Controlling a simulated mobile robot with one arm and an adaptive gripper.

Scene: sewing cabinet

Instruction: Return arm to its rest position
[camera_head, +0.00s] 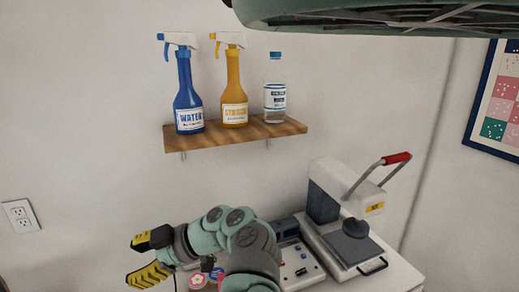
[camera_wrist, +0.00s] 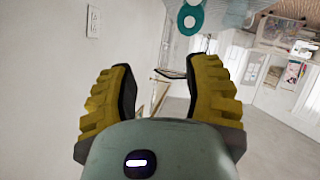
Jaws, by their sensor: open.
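My gripper (camera_head: 143,259) shows at the lower left of the head view, with yellow-and-black fingers spread apart and pointing left. It is open and nothing shows between its fingers. It is in front of the wall, below and left of the shelf. My arm folds from the bottom centre out to it and hides part of the cabinet top. In the wrist view my gripper (camera_wrist: 165,90) has its two yellow fingers wide apart, with only the room behind between them.
A wooden shelf (camera_head: 215,143) holds a blue spray bottle (camera_head: 187,95), a yellow spray bottle (camera_head: 234,90) and a clear bottle (camera_head: 275,95). A heat press (camera_head: 335,215) with a red handle stands on the cabinet (camera_head: 398,272) at right. Round patches (camera_head: 197,280) lie below my arm.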

